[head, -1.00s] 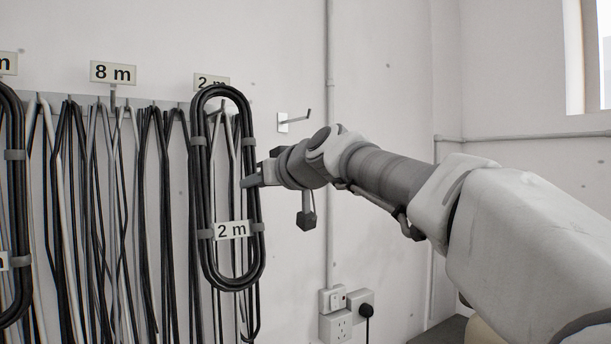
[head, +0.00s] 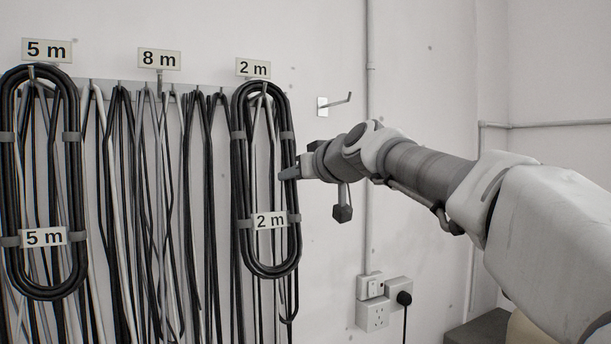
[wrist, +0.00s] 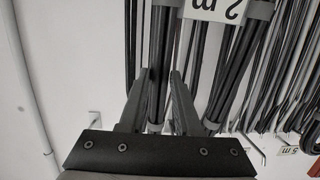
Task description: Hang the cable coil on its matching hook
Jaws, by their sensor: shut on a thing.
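The black cable coil with a "2 m" tag (head: 270,220) hangs upright as a long loop. Its top lies just below the "2 m" sign (head: 253,68). The 2 m hook (head: 265,90) shows inside the top of the loop; I cannot tell whether the coil rests on it. My gripper (head: 290,173) is shut on the coil's right side, about mid-height. In the wrist view my gripper (wrist: 160,80) has its fingers on either side of the black cable strands, and the coil's tag (wrist: 212,8) shows upside down.
A coil tagged "5 m" (head: 44,237) hangs under the "5 m" sign (head: 47,51). The "8 m" hook (head: 159,84) bears no coil. Loose cables hang along the rail. A bare hook (head: 335,104) is on the wall to the right, above sockets (head: 373,313).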

